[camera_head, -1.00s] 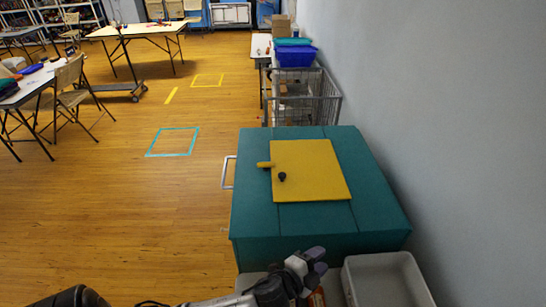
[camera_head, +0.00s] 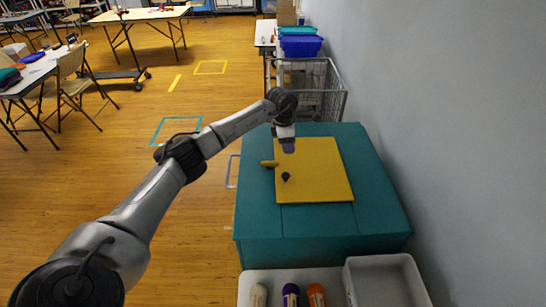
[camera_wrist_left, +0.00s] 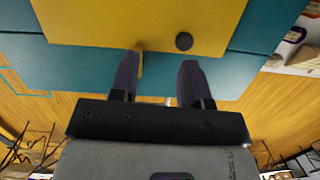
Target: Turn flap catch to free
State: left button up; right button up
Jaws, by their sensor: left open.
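A teal box (camera_head: 375,190) has a yellow flap (camera_head: 325,175) on its top. The yellow catch (camera_head: 269,163) lies at the flap's left edge and sticks out over the teal lid. A black knob (camera_head: 285,176) stands on the flap near it. My left gripper (camera_head: 288,147) is open, fingers down, above the far left part of the flap. In the left wrist view its fingers (camera_wrist_left: 160,68) are apart and empty. The catch (camera_wrist_left: 139,60) shows just beside the left finger, partly hidden by it; I cannot tell if they touch. My right gripper is not in view.
A grey bin (camera_head: 385,282) and several bottles (camera_head: 290,294) stand on a surface at the near side. A wire cart (camera_head: 318,88) stands behind the box. The wall is close on the right; open wooden floor lies left.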

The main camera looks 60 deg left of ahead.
pick_arm(q)
jog(key=g+y, duration=0.1)
jog(key=g, duration=0.1)
send_near(273, 162)
jog(key=shift+n, duration=0.4)
notch_tip(273, 162, down, 9)
jog(key=shift+s+d+f+b, duration=0.1)
jog(key=shift+b, duration=0.3)
grip_shut()
